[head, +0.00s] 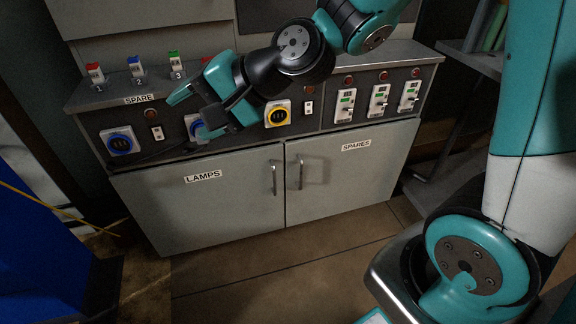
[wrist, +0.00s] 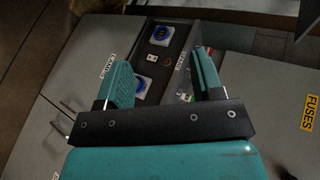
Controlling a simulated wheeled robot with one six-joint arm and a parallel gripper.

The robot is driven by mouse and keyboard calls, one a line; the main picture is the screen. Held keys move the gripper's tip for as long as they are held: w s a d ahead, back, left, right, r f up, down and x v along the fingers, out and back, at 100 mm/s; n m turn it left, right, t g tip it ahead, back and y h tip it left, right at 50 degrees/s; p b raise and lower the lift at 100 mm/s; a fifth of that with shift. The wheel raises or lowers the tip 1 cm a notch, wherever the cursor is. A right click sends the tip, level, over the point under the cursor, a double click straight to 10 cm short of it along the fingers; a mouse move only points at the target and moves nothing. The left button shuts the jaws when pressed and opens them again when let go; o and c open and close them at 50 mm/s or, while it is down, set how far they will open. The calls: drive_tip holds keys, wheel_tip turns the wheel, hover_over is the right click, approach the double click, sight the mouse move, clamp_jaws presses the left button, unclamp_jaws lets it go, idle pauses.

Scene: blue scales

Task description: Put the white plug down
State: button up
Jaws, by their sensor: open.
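I cannot make out a white plug in either view. My gripper (head: 193,115) is open, in front of the cabinet's socket panel, with its fingers apart. In the wrist view my gripper (wrist: 163,65) shows nothing held between its two teal fingers. A blue-ringed socket (head: 119,141) is at the left of the panel. A second blue socket (head: 193,121) is partly hidden behind my gripper. A yellow socket (head: 277,113) is to its right. Two blue sockets also show beyond the fingers in the wrist view, an upper one (wrist: 161,35) and a lower one (wrist: 142,85).
The grey cabinet has a LAMPS door (head: 215,210) and a SPARES door (head: 350,175). Red (head: 95,72), blue (head: 136,67) and green (head: 176,62) numbered pieces stand on its top ledge. White switch units (head: 378,101) fill the right panel. The floor (head: 270,270) in front is clear.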

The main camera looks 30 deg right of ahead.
drive_tip(key=s+d+n+g+h, duration=0.2)
drive_tip(key=s+n+g, duration=0.1)
drive_tip(key=s+n, duration=0.4)
drive_tip(key=s+d+n+g+h, duration=0.3)
drive_tip(key=s+n, duration=0.4)
drive_tip(key=s, duration=0.3)
drive_tip(key=shift+s+f+g+h, duration=0.25)
drive_tip(key=shift+s+g+h, duration=0.05)
drive_tip(key=shift+s+g, duration=0.1)
wheel_tip(320, 180, up, 21)
drive_tip(key=p, duration=2.1)
drive_tip(key=shift+d, duration=0.3)
drive_tip(key=shift+w, duration=0.1)
